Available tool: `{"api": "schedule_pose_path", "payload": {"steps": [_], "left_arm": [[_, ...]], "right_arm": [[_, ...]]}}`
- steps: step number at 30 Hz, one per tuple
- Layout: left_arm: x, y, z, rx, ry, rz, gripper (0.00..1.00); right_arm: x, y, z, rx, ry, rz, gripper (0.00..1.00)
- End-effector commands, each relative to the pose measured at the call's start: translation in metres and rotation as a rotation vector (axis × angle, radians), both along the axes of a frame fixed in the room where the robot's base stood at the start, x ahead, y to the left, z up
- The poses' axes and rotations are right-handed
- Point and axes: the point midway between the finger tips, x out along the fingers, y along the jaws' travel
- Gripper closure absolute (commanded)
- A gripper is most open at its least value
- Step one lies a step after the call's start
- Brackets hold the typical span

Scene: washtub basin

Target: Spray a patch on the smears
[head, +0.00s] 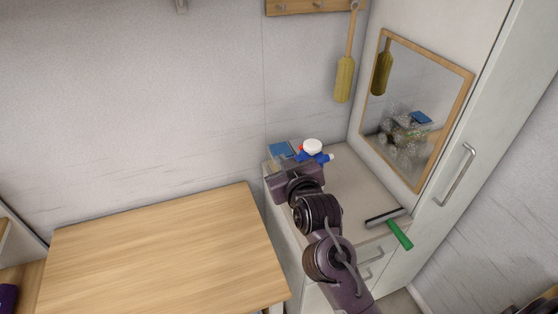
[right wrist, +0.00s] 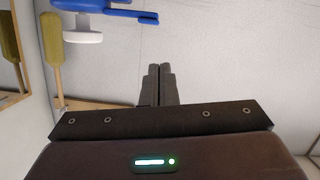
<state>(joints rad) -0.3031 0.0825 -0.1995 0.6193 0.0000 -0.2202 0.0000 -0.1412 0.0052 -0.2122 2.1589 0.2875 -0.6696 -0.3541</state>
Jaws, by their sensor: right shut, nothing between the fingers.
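The mirror (head: 449,105) in a wooden frame stands against the right side. Whitish-grey smears (head: 398,140) cover its middle and lower part. A spray bottle (head: 313,147) with a white part, a blue body and a red tip is at the back of the counter. Its blue and white parts also show at the top of the right wrist view (right wrist: 85,20). My right gripper (right wrist: 160,85) is shut and empty, apart from the bottle in that view. In the head view its body (head: 297,180) is just in front of the bottle and hides its fingertips. My left gripper is out of view.
A green-handled squeegee (head: 399,233) lies over the counter's front edge. A blue-topped item (head: 281,150) is behind my gripper. A yellow paddle-shaped tool (head: 344,78) hangs on the wall. A bare wooden table (head: 160,250) is at left. A tall cabinet door with a handle (head: 454,174) is right.

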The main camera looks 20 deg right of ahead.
Motion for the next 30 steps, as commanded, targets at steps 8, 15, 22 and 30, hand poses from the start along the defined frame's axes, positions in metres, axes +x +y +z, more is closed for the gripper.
{"api": "schedule_pose_path", "payload": {"steps": [8, 15, 22, 30], "left_arm": [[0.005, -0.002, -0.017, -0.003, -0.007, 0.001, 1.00], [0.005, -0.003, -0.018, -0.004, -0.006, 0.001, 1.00], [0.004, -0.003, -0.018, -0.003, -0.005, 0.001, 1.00], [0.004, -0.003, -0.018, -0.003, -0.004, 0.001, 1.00]], "right_arm": [[-0.045, 0.001, 0.009, 0.001, -0.001, 0.001, 1.00], [-0.057, 0.001, 0.014, 0.001, -0.001, 0.000, 1.00], [-0.057, 0.001, 0.014, 0.001, -0.001, -0.001, 1.00], [-0.057, 0.001, 0.014, 0.001, -0.001, -0.001, 1.00]]}}
